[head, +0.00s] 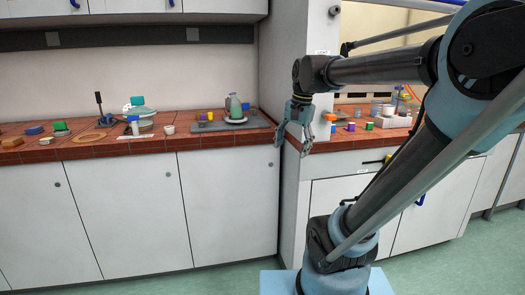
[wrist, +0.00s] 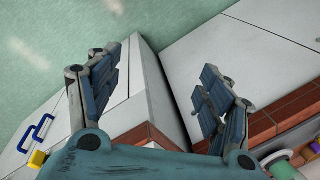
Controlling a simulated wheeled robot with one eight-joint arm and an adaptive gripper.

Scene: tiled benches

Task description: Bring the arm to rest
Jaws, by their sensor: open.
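My gripper (head: 293,142) hangs fingers down at the end of my bent arm, near the inner corner where the two benches meet. Its fingers are apart with nothing between them. The wrist view shows the open gripper (wrist: 160,95) from above, over the white cabinet fronts (wrist: 125,100) and the green floor (wrist: 60,50). The fingers look clear of the bench edge, but the exact gap cannot be told.
The left tiled bench (head: 85,146) carries a grey tray (head: 215,127) with a bottle (head: 234,105), a white cup (head: 169,129) and small blocks. The right bench (head: 345,138) holds several small containers. A white wall column (head: 283,60) stands behind my gripper.

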